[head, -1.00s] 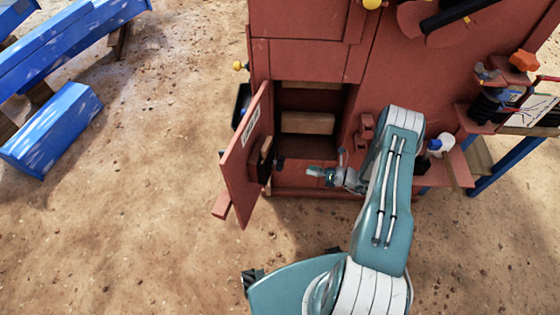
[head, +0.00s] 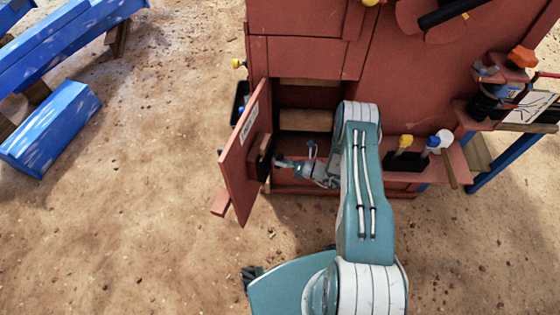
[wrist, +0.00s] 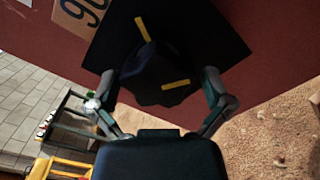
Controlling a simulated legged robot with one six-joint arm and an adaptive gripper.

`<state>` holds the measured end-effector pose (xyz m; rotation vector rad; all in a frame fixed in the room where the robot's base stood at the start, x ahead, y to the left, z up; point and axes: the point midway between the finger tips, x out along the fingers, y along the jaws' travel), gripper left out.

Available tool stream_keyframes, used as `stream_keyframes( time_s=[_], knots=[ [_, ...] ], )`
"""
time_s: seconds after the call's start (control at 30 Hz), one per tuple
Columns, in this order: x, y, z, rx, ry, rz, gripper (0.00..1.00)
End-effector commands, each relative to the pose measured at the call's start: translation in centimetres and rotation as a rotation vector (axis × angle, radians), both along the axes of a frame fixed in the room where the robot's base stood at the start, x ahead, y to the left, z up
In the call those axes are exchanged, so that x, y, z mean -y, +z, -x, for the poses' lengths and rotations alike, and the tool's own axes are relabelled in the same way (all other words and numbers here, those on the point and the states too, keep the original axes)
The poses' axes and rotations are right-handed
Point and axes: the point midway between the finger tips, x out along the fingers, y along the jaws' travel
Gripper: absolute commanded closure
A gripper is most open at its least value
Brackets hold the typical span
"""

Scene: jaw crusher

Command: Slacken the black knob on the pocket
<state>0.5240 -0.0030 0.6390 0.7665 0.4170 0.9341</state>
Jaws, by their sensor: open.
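The black knob (wrist: 155,75) has a lobed edge and a yellow bar on it. It sits on a dark square plate (wrist: 105,45) on the red door; a second yellow bar shows near the knob's top edge. In the head view, the dark pocket (head: 264,158) is on the inner face of the open red door (head: 240,165). My gripper (wrist: 160,85) is open, with one finger on each side of the knob. I cannot tell whether the fingers touch it. In the head view my gripper (head: 281,162) is right beside the pocket, and the knob is hard to make out.
The red cabinet (head: 310,60) stands behind the door with an open compartment (head: 308,120). A shelf at right holds yellow (head: 405,142) and white-blue (head: 438,142) capped items. Blue beams (head: 50,130) lie at left. Sandy ground in front is free.

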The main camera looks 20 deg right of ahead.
Motion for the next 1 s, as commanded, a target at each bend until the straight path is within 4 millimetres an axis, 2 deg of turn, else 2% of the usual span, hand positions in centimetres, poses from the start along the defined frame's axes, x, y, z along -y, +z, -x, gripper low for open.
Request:
stream_keyframes(
  time_s=[0.2,0.23,0.27,0.3,0.37,0.77,1.0],
  knots=[
    [-0.02,-0.01,-0.02,0.0,-0.001,0.001,0.0],
    [-0.02,-0.01,-0.02,0.0,-0.001,0.001,0.09],
    [-0.02,-0.01,-0.02,0.0,-0.001,0.001,0.22],
    [-0.02,-0.01,-0.02,0.0,-0.001,0.001,0.4],
    [-0.02,-0.01,-0.03,0.0,-0.001,0.001,0.67],
    [0.03,-0.13,-0.12,0.023,-0.004,0.02,0.69],
    [0.05,-0.16,-0.15,0.124,-0.004,0.088,0.69]
  ],
)
